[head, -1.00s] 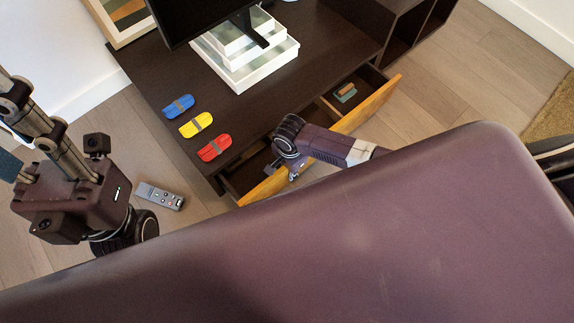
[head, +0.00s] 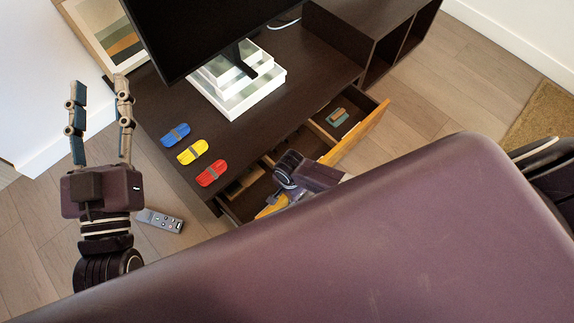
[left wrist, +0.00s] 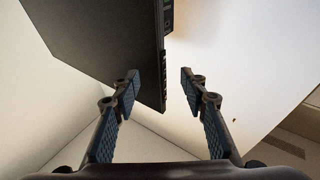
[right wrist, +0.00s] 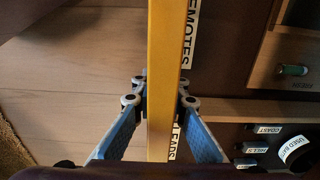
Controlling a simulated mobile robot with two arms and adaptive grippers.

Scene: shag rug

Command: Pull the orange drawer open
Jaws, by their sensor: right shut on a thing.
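The orange drawer front (head: 360,130) stands out from the dark cabinet, so the drawer is open and its inside shows. In the right wrist view, the orange front (right wrist: 165,40) runs upright between the fingers of my right gripper (right wrist: 160,98). That gripper is shut on the front's edge, one finger on each side. In the head view, its fingertips are largely hidden behind my arm. My left gripper (head: 100,84) is open and empty, raised left of the cabinet. Its spread fingers also show in the left wrist view (left wrist: 158,84).
Blue (head: 175,135), yellow (head: 192,151) and red (head: 211,173) objects lie on the cabinet top (head: 310,85) near a monitor (head: 200,35) on white boxes (head: 235,98). A grey remote (head: 160,220) lies on the floor. Small items (head: 337,117) sit in the drawer's far compartment.

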